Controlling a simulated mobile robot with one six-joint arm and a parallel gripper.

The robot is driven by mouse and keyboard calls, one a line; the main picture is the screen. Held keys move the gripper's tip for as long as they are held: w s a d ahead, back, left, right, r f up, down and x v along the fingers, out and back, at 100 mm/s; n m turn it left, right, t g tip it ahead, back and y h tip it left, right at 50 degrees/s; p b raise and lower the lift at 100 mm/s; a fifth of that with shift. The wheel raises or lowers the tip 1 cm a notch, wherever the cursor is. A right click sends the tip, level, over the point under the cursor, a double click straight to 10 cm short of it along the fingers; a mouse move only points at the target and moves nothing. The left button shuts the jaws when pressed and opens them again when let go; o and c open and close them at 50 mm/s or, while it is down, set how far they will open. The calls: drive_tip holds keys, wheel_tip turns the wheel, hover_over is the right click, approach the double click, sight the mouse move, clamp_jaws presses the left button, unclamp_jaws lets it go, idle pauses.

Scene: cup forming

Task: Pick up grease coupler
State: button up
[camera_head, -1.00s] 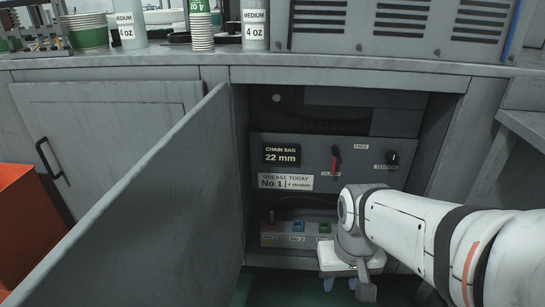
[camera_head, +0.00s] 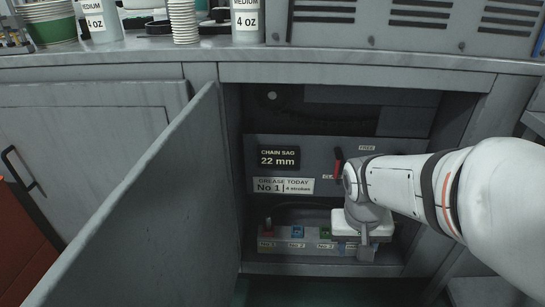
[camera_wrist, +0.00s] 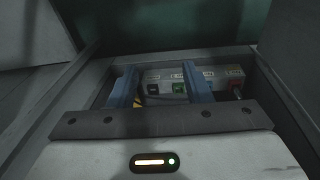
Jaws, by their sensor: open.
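A grey block (camera_head: 285,244) with coloured fittings sits low inside the open cabinet. In the head view a red fitting (camera_head: 268,227) is at No 1, a blue one (camera_head: 297,231) at No 2 and a green one (camera_head: 325,233) at No 3. My gripper (camera_wrist: 160,76) is open, and its blue fingers frame a black fitting (camera_wrist: 152,88) and the green one in the wrist view. In the head view it covers the block's right end. I cannot tell which part is the grease coupler; a yellow-marked piece (camera_wrist: 137,101) shows beside the left finger.
The open cabinet door (camera_head: 150,205) stands on the left. A panel (camera_head: 300,160) reads chain sag 22 mm and grease today No 1, 4 strokes, with a red lever (camera_head: 339,160). The cabinet's side walls and bottom lip enclose the space closely.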

drive_tip(key=w+a+f+m+t+h+p, duration=0.1)
drive_tip(key=w+a+f+m+h, duration=0.15)
drive_tip(key=w, duration=0.95)
drive_tip(key=m+t+p, duration=0.1)
drive_tip(key=t+p, duration=0.2)
drive_tip(key=t, duration=0.1)
approach(270, 219)
drive_tip(key=shift+y, duration=0.45)
drive_tip(key=x, duration=0.5)
drive_tip(key=shift+w+r, duration=0.1)
drive_tip(key=shift+r, duration=0.05)
drive_tip(key=b+x, duration=0.1)
drive_tip(key=x, duration=0.1)
drive_tip(key=shift+w+f, duration=0.1)
drive_tip(key=shift+f, duration=0.25)
drive_tip(key=b+x, duration=0.1)
drive_tip(key=x, duration=0.4)
drive_tip(key=shift+w, duration=0.2)
drive_tip(key=shift+r, duration=0.1)
drive_tip(key=shift+c, duration=0.3)
clamp_jaws()
